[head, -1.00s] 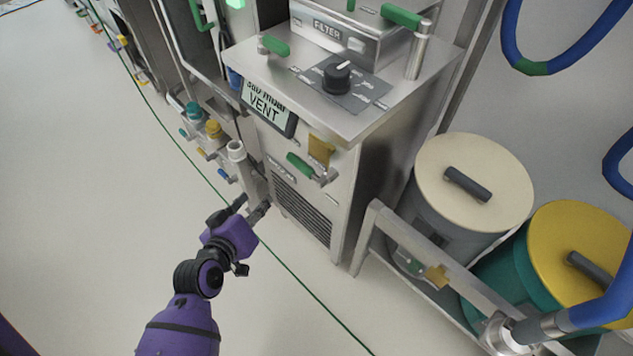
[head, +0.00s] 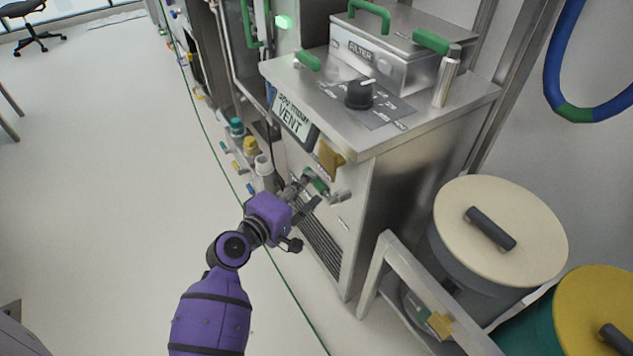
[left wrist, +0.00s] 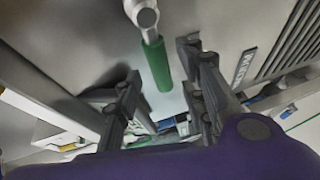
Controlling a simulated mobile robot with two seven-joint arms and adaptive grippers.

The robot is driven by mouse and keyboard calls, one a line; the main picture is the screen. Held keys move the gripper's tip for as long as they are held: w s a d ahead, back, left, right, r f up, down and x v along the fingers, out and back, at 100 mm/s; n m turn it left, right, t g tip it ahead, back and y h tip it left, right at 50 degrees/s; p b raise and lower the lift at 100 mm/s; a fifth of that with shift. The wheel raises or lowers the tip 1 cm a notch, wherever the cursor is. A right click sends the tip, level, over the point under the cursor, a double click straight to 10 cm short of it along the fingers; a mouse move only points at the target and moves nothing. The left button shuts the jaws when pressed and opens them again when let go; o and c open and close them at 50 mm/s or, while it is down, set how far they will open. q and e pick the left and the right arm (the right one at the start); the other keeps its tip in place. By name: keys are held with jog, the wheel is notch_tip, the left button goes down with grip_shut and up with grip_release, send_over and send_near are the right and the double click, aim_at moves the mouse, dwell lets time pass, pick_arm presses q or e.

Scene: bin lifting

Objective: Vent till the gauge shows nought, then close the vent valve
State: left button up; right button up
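The vent valve's green lever (head: 317,183) is on the front of the steel cabinet, below a brass-coloured tag. In the left wrist view the green lever (left wrist: 157,65) hangs from a steel valve body (left wrist: 144,18). My left gripper (head: 307,192) is at the lever, partly covering it in the head view. Its two dark fingers are open, one on each side of the lever in the wrist view; I cannot tell whether they touch it. The gauge display (head: 292,120) reads VENT, with a smaller line above that looks like mbar, its number unclear. My right gripper is not in view.
The cabinet top (head: 290,79) carries a black dial (head: 359,94), a filter box (head: 385,55) and green handles. A cream-lidded drum (head: 500,225) and a yellow-lidded drum (head: 600,300) stand in a frame at the right. Open floor (head: 120,200) lies to the left.

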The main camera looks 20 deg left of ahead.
aim_at(312, 184)
pick_arm(q)
jog(key=shift+x, duration=2.2)
jog(key=shift+d, duration=0.1)
grip_shut()
